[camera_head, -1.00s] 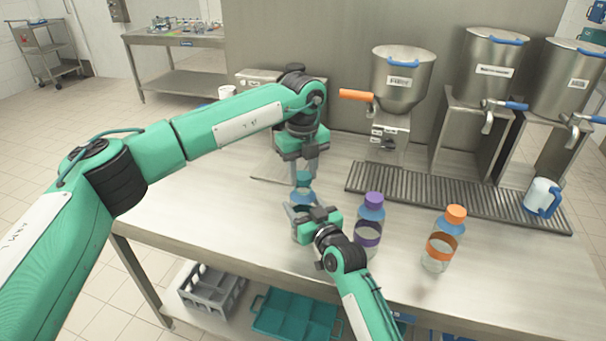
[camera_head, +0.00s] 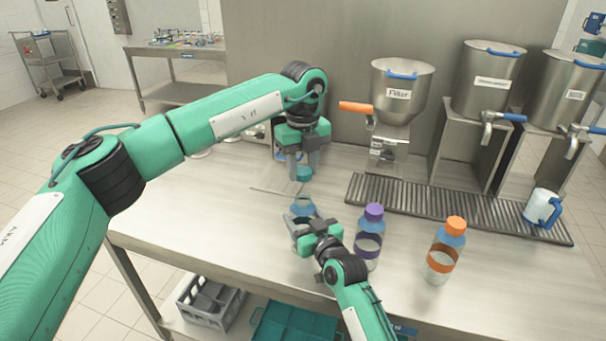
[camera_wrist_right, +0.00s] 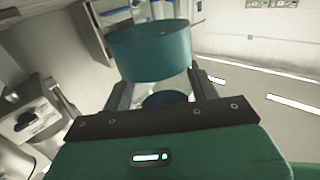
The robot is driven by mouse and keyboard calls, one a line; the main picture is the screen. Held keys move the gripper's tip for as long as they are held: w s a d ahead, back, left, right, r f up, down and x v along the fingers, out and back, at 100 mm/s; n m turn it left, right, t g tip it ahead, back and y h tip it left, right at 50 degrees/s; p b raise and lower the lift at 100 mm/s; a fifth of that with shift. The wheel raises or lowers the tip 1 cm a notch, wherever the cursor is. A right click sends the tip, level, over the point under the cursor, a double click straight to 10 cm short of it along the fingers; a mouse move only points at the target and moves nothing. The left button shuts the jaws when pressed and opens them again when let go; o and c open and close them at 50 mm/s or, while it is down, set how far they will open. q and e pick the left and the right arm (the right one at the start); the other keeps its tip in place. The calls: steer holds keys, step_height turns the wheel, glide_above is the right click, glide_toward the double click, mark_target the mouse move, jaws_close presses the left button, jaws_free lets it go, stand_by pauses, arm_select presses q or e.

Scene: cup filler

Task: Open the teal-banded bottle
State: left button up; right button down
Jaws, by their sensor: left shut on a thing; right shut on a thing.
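The teal cap (camera_head: 304,174) is between the fingers of my left gripper (camera_head: 304,168), which is shut on it above the bottle. The teal-banded bottle (camera_head: 303,207) stands upright below, its blue shoulder showing, with a visible gap between it and the cap. My right gripper (camera_head: 301,226) is shut on the bottle and hides much of its body. In the right wrist view, a teal rounded surface (camera_wrist_right: 150,52) shows beyond the fingers; I cannot tell whether it is the band or the cap. A dark blue round part (camera_wrist_right: 165,98) lies between the fingers.
A purple-capped bottle (camera_head: 370,237) stands just right of my right gripper, and an orange-capped bottle (camera_head: 444,250) farther right. Behind are the drip grate (camera_head: 430,203), a steel filler (camera_head: 401,92) with an orange handle and a mug (camera_head: 542,207). The front right tabletop is clear.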

steer(key=shift+c, duration=1.6)
jaws_free()
